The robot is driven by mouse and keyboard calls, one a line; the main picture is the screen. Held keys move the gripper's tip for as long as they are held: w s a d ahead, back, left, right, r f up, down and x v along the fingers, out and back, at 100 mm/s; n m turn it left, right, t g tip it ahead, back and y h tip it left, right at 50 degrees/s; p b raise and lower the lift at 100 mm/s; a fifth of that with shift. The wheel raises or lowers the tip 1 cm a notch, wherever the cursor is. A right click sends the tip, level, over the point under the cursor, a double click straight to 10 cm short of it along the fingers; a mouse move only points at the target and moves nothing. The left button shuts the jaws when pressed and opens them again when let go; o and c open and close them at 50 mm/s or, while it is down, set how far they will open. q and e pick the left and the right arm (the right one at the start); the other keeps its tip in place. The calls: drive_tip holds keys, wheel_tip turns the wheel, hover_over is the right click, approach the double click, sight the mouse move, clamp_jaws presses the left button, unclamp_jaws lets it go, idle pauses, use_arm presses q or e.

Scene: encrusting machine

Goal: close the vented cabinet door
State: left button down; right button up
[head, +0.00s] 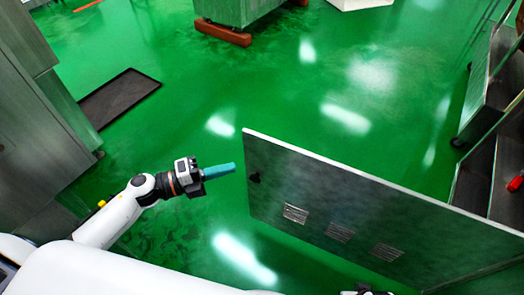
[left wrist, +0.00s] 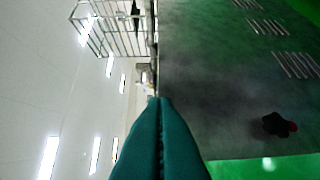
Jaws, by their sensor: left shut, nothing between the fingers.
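The vented cabinet door (head: 350,205) is a grey metal panel that stands swung open, with several vent slots and a dark latch near its free edge. It runs from the middle of the head view to the lower right. In the left wrist view the door (left wrist: 215,85) fills the right part, with its dark latch (left wrist: 275,124) low down. My left gripper (head: 232,169) is shut and empty, its teal fingers pointing at the door's free edge, a small gap apart in the head view. In the left wrist view the shut fingers (left wrist: 160,105) overlap the door's edge; contact cannot be told.
The open cabinet (head: 490,165) is at the right, with a red item (head: 514,184) inside. Grey cabinets (head: 30,120) stand at the left beside a dark floor mat (head: 120,97). A machine on red-brown feet (head: 222,32) stands at the back. Green floor between is clear.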

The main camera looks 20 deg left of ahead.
sight(277, 145)
use_arm(q)
drive_tip(key=x, duration=0.3)
drive_tip(key=w+a+x, duration=0.1)
drive_tip(key=x, duration=0.2)
drive_tip(key=w+x, duration=0.1)
drive_tip(key=x, duration=0.3)
drive_tip(key=shift+a, duration=0.1)
drive_tip(key=shift+w, duration=0.45)
use_arm(e)
drive_tip(key=shift+a+r, duration=0.1)
drive_tip(key=shift+r, duration=0.45)
drive_tip(key=shift+w, duration=0.1)
